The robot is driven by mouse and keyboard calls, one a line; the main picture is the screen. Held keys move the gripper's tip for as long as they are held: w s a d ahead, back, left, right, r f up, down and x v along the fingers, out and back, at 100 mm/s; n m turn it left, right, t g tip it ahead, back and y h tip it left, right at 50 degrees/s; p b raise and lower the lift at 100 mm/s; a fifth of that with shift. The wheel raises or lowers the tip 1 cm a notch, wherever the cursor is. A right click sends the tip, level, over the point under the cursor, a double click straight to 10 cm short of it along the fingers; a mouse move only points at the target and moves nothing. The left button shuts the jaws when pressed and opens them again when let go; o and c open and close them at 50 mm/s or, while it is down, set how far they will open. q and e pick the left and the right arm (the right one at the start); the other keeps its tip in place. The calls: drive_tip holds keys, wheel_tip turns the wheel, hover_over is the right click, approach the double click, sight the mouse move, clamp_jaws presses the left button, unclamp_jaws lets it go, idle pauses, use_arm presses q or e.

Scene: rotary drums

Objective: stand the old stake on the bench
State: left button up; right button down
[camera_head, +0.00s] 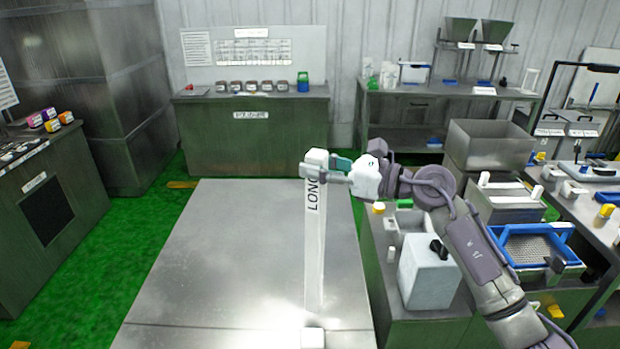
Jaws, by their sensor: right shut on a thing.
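A long white stake (314,240) with dark lettering that reads "LONG" is upright over the metal bench (210,260). My right gripper (328,168) is shut on the stake close to its top end, coming in from the right. The stake's lower end is over the bench's front part; I cannot tell whether it touches the surface. A small white block (312,338) shows just below it at the bottom of the picture. I cannot tell whether this is another stake. My left gripper is not in view.
The bench top left of the stake is bare. A counter with a white container (428,272) and a blue-rimmed sieve tray (530,248) lies to the right, under my right arm. A cabinet (254,125) with several small jars stands behind. Green floor shows at left.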

sight(324, 191)
drive_tip(key=shift+a+f, duration=0.35)
drive_tip(key=shift+a, duration=0.15)
wheel_tip(324, 191, down, 3)
drive_tip(key=shift+f+p, duration=0.15)
drive_tip(key=shift+p, duration=0.8)
drive_tip(key=shift+f, duration=0.4)
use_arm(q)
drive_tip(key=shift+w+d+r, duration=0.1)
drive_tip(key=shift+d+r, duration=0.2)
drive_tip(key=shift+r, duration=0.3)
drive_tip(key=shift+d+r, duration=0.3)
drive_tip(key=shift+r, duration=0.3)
use_arm(e)
drive_tip(key=shift+f, duration=0.15)
drive_tip(key=c, duration=0.7)
unclamp_jaws()
drive_tip(key=shift+c, duration=0.2)
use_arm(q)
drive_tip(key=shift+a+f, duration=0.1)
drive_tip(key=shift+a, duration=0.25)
